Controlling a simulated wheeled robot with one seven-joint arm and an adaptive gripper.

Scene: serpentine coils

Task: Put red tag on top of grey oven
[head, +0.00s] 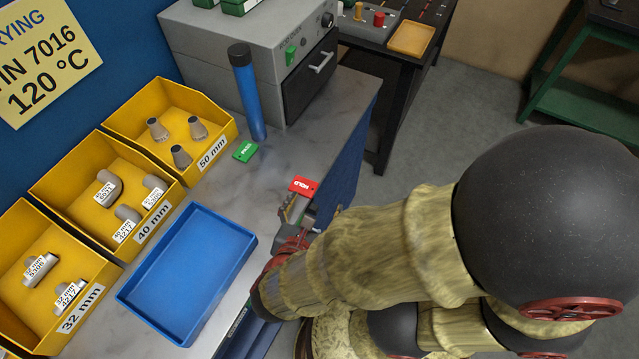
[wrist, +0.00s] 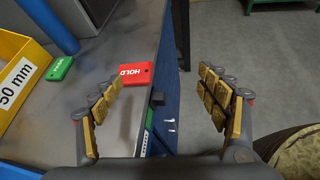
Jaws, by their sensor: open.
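The red tag (head: 303,185), marked HOLD, lies flat on the grey benchtop near its right edge. It also shows in the wrist view (wrist: 134,73), just beyond the left fingertip. My gripper (head: 303,212) is open and empty, at the bench edge on the near side of the tag. In the wrist view my gripper (wrist: 162,78) has its fingers wide apart, the left one over the bench and the right one over the floor. The grey oven (head: 262,45) stands at the bench's far end, with green items on its top; only its lower front (wrist: 100,12) shows in the wrist view.
A green tag (head: 245,151) lies by a standing blue cylinder (head: 248,95). Yellow bins (head: 150,238) with fittings line the left, and an empty blue tray (head: 190,270) lies in front. A dark table (head: 385,60) with a control box and yellow tray stands beyond.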

